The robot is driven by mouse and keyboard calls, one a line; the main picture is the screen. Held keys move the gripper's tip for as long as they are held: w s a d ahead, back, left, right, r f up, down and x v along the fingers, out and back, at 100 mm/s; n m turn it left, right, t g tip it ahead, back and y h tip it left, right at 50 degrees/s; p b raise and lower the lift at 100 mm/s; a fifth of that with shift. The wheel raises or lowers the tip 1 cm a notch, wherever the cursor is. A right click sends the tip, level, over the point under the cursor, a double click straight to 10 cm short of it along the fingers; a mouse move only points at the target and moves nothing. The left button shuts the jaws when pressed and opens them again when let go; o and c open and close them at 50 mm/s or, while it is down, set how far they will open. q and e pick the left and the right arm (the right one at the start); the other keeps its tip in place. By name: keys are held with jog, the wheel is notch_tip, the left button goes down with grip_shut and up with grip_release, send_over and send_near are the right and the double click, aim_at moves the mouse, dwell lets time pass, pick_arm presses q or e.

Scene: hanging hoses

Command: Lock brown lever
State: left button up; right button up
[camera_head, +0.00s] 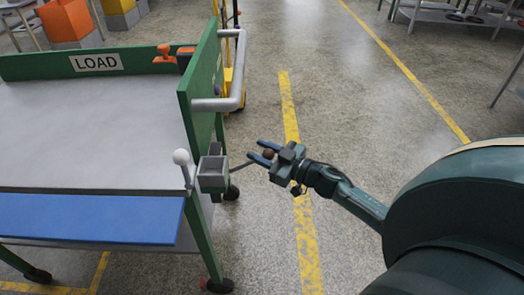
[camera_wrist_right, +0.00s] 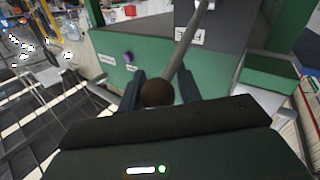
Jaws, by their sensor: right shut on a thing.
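The brown lever has a round brown knob (camera_head: 268,154) on a thin grey rod. The rod runs from a grey-green box (camera_head: 213,174) at the cart's right side, tilted outward to the right and slightly up. My right gripper (camera_head: 264,153) is shut on the knob, with one blue finger on each side. In the right wrist view the brown knob (camera_wrist_right: 157,93) sits between the dark fingers, and its rod (camera_wrist_right: 185,45) slants to the upper right. My left gripper is not in view.
The green-framed cart (camera_head: 200,80) with a LOAD sign (camera_head: 96,62) stands at left. A white-knobbed lever (camera_head: 181,157) stands nearly upright left of the box. A grey handle (camera_head: 238,75) juts from the cart's end panel. Open floor with yellow lines lies right of the cart.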

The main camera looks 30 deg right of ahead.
jog(key=shift+d, duration=0.15)
grip_shut()
jog(key=shift+f, duration=0.2)
